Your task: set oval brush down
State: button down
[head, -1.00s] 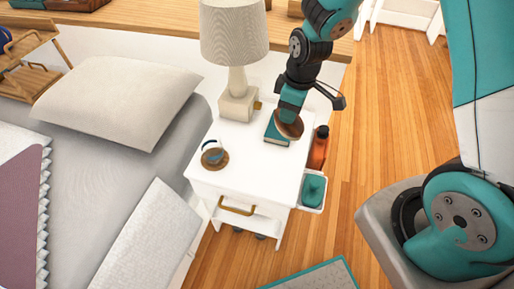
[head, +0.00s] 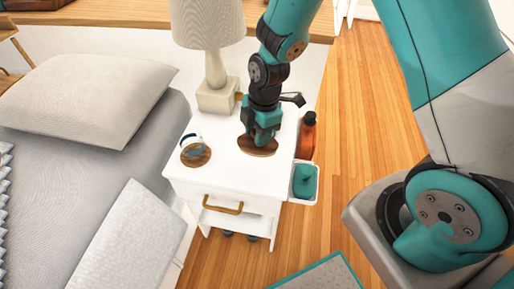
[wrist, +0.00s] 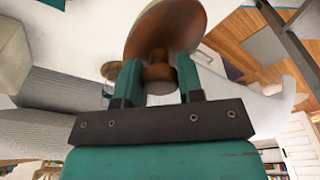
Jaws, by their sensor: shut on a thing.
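The oval brush (head: 258,149) has a brown wooden oval body and shows at the right part of the white nightstand's top (head: 222,168). My gripper (head: 259,138) is above it, pointing down. In the wrist view my gripper (wrist: 159,76) is shut on the brush's round wooden knob, with a finger on either side. The brush's oval (wrist: 165,28) spreads beyond the fingertips. The brush is at or just above the nightstand top; I cannot tell whether it touches.
A lamp (head: 216,96) stands at the back of the nightstand. A round wooden coaster with a cup (head: 196,153) is at the left. A side caddy holds an orange bottle (head: 307,137) and a teal item (head: 304,181). The nightstand's front middle is clear.

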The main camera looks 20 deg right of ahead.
jog(key=shift+f, duration=2.95)
jog(key=shift+b, duration=0.3)
jog(key=shift+f, duration=0.15)
jog(key=c, duration=0.8)
grip_release()
jog(key=shift+o, duration=0.2)
jog(key=r, duration=0.4)
jog(key=d+r+p, duration=0.1)
jog(key=r, duration=0.7)
jog(key=shift+w+d, duration=0.15)
jog(key=shift+d, duration=0.2)
jog(key=s+a+r+m+y, duration=0.1)
jog(key=s+a+r+m, duration=0.2)
jog(key=s+r+m, duration=0.3)
jog(key=s+a+r+m+y, duration=0.1)
jog(key=s+a+r+m, duration=0.2)
jog(key=s+r, duration=0.9)
jog(key=s+m, duration=0.1)
jog(key=m, duration=0.2)
jog(key=shift+r+m, duration=0.3)
jog(key=shift+m, duration=0.1)
